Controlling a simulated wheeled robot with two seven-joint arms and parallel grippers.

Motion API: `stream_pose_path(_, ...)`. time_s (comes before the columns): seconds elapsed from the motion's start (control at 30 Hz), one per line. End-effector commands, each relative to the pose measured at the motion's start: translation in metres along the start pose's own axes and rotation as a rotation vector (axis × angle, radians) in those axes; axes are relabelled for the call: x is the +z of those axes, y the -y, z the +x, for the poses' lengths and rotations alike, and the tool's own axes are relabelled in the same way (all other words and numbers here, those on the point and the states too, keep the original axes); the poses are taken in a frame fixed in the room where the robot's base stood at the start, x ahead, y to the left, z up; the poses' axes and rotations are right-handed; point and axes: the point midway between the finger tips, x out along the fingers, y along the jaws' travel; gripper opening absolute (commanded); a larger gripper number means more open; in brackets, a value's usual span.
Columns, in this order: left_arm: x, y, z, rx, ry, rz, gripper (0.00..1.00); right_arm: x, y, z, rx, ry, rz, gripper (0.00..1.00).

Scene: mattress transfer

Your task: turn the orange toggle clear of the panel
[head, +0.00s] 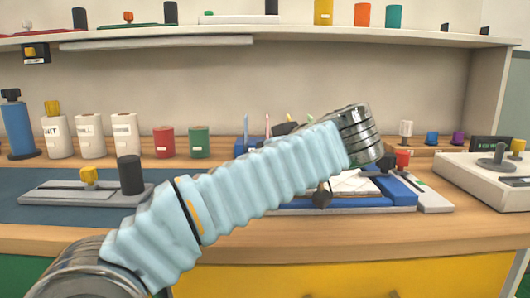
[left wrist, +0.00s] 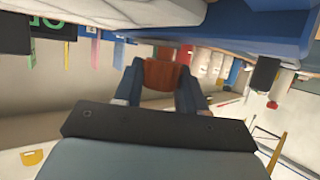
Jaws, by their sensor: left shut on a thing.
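In the left wrist view, the orange toggle (left wrist: 160,76) shows as a red-orange block between the dark fingers of my left gripper (left wrist: 160,84). The fingers are shut on its two sides. A blue and white panel edge (left wrist: 262,45) lies close by at the top of that view; whether the toggle touches it cannot be told. In the head view my pale blue sleeved left arm crosses the bench and hides the toggle and most of the panel (head: 400,190). My right gripper is not in view.
A grey tray (head: 60,192) with a yellow knob (head: 89,175) and a dark cylinder (head: 130,175) lies at the left. White canisters (head: 90,138) stand behind it. A white box with a joystick (head: 497,158) is at the right. A shelf (head: 200,31) runs above.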

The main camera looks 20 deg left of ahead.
Motion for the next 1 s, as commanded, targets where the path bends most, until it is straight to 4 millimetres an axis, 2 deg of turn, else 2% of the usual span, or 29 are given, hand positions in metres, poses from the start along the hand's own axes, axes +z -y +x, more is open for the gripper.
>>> stream_pose_path(0.5, 0.0003, -0.0003, 0.0004, -0.019, 0.000, -0.008, 0.10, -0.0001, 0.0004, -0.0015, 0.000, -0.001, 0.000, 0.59)
stream_pose_path(0.53, 0.0003, -0.0002, 0.0004, -0.019, 0.000, -0.008, 0.41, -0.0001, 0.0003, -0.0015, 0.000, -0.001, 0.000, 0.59)
stream_pose_path(0.67, 0.0003, -0.0002, 0.0004, -0.019, 0.000, -0.008, 0.61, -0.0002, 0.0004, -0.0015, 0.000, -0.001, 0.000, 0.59)
stream_pose_path(1.0, -0.0002, -0.0005, -0.0038, -0.017, 0.000, -0.007, 0.61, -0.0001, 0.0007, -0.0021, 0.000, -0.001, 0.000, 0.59)
